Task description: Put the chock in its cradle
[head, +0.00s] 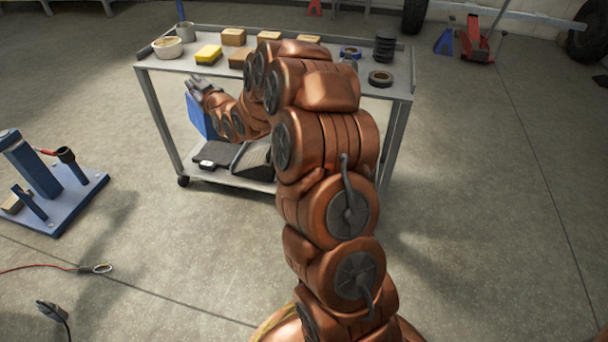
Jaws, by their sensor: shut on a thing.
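My gripper (195,84) is at the left, in front of the cart's near edge, with its grey fingers pointing up and to the left. A blue block (201,118) shows right beneath the fingers, clear of the lower shelf in the picture. It appears to be the chock in my grip, but the contact is too small to see. My arm covers its right side. A dark grey angled piece (254,160) rests on the lower shelf, partly behind my arm. I cannot tell whether it is the cradle.
A blue stand (62,205) is on the floor at left. A cable end (95,269) lies nearby.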

